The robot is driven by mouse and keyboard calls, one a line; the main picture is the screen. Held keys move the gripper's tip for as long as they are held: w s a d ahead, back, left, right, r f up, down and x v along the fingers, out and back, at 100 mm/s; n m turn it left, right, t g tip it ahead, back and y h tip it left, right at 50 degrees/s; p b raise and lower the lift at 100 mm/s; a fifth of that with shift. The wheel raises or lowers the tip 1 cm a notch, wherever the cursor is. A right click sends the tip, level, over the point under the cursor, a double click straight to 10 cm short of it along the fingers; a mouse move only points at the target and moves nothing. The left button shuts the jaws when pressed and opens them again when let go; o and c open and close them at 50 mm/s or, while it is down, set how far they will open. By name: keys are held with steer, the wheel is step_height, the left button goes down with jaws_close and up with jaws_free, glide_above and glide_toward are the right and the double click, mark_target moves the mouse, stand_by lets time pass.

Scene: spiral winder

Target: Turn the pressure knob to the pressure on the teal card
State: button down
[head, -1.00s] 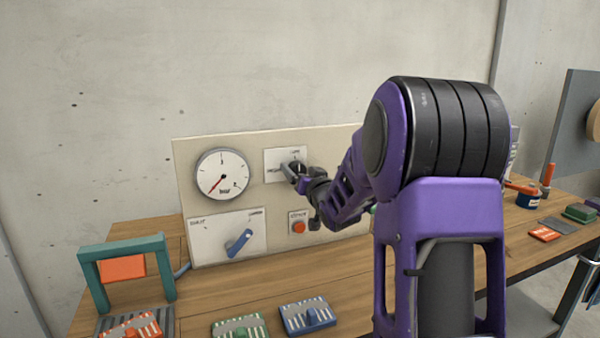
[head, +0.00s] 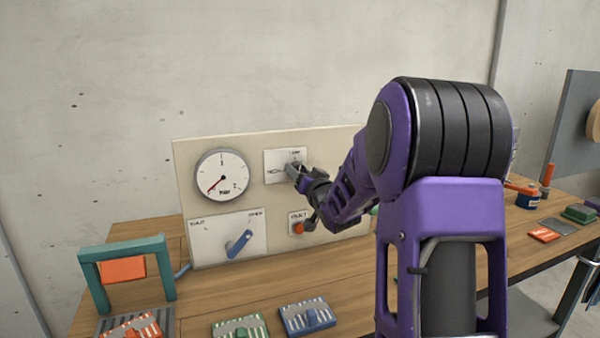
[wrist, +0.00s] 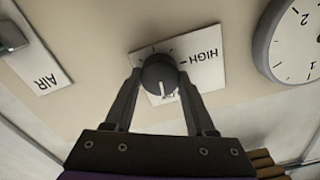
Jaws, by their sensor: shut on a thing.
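The pressure knob (wrist: 158,75) is dark and round, on a white plate (wrist: 196,72) marked HIGH. Its white pointer line faces down in the wrist view, toward a second label partly hidden behind the knob. My gripper (wrist: 160,79) is shut on the knob, one finger on each side. In the head view my gripper (head: 298,174) covers the knob. The round bar gauge (head: 222,174) has a red needle pointing to the lower left, near the low end; its edge also shows in the wrist view (wrist: 292,45). I cannot make out a teal card.
A blue lever (head: 239,243) and a red button (head: 299,228) sit below on the panel (head: 285,256). A teal frame (head: 165,270) with an orange card (head: 122,268) stands at left. Green (head: 240,328) and blue (head: 308,317) striped blocks lie in front.

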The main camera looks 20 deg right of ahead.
steer(key=m+p, duration=0.4)
steer(key=m, duration=0.8)
steer(key=shift+d+f, duration=0.1)
steer(key=shift+f, duration=0.05)
stand_by(0.3)
steer(key=shift+c, duration=1.2)
jaws_free()
steer(key=shift+s, duration=0.1)
steer(key=s, duration=1.7)
steer(key=shift+s, duration=0.15)
